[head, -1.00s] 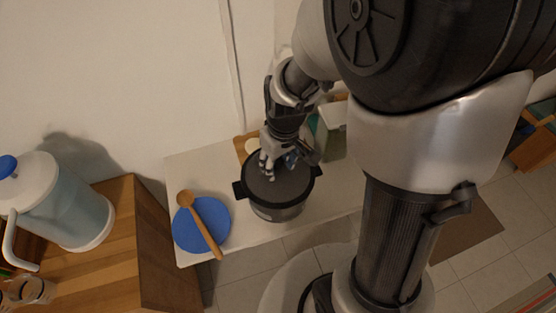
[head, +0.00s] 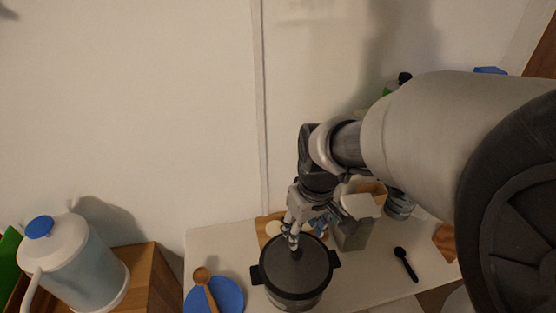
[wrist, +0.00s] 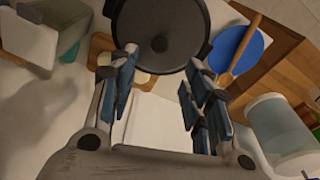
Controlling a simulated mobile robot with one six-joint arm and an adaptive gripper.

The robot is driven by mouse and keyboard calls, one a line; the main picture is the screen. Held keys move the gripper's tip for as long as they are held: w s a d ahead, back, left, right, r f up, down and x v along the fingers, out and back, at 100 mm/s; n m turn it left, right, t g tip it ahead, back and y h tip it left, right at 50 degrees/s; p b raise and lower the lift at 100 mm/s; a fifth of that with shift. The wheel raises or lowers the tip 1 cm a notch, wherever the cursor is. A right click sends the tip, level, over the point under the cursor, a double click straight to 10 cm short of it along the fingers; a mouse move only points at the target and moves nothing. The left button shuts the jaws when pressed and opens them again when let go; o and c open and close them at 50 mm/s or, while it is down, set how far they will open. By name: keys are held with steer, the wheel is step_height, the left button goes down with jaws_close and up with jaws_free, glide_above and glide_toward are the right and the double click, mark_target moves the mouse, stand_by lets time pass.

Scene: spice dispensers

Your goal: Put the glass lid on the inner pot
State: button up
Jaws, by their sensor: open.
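The dark pot (head: 292,298) with two side handles stands on the white table, and it also shows in the wrist view (wrist: 208,22). A round dark lid (head: 312,268) with a small knob covers its top; it shows from above in the wrist view (wrist: 180,20). It looks level, but I cannot tell that it is glass or see how its rim sits. The inside of the pot is hidden. My gripper (head: 293,243) is above the lid's back part. In the wrist view my gripper (wrist: 162,62) has its fingers wide apart with nothing between them.
A blue plate (head: 228,296) with a wooden spoon (head: 206,285) lies left of the pot. A grey container (head: 352,235) stands close on the right, with a black spoon (head: 405,264) beyond it. A pitcher (head: 85,265) stands on the wooden surface at left. The wall is close behind.

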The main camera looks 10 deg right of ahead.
steer(key=s+r+m+t, duration=0.2)
steer(key=s+r+t, duration=0.1)
steer(key=s+r, duration=0.6)
steer(key=s, duration=0.4)
steer(key=shift+s+a+m, duration=0.15)
steer(key=shift+m, duration=0.25)
step_height(320, 180, down, 4)
steer(key=b, duration=0.3)
steer(key=shift+r+b, duration=0.15)
steer(key=shift+b, duration=0.25)
